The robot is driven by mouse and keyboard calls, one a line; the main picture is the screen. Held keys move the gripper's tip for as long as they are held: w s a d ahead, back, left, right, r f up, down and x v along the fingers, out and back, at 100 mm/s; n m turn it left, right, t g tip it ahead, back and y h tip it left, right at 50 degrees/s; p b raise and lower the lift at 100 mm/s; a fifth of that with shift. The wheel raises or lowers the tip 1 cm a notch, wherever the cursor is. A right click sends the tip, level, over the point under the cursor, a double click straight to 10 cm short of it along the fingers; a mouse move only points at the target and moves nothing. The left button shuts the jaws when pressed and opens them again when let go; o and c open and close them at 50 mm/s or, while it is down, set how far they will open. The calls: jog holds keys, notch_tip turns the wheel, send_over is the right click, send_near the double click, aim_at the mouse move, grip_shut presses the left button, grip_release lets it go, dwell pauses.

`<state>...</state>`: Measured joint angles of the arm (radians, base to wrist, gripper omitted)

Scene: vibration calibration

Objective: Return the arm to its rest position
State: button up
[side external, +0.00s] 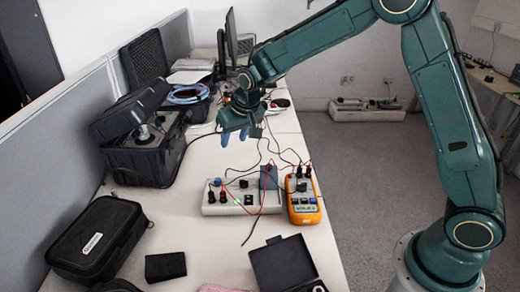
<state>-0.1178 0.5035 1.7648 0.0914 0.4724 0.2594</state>
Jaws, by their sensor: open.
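My gripper (234,136) hangs from the end of my green arm over the white bench, at the upper middle of the side external view. Its blue-tipped fingers point down and stand apart with nothing seen between them. An orange multimeter (303,213) lies to the right of this box. Red and black leads run between the two, and some dark cables pass close below my gripper.
An open black case (150,158) with an instrument stands left of my gripper. A closed black case (97,240), a small black box (165,267) and an open black box (283,264) lie in front. Monitors (231,38) stand behind. A grey partition (60,150) borders the left side.

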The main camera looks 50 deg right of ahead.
jog(key=s+d+r+n, duration=0.1)
jog(key=s+d+r, duration=0.2)
jog(key=s+r, duration=1.25)
jog(key=s+d+f+n+t, duration=0.1)
jog(key=s, duration=1.9)
jog(key=shift+s+f, duration=0.25)
jog(key=shift+f, duration=0.05)
jog(key=shift+d, duration=0.1)
dwell(0.3)
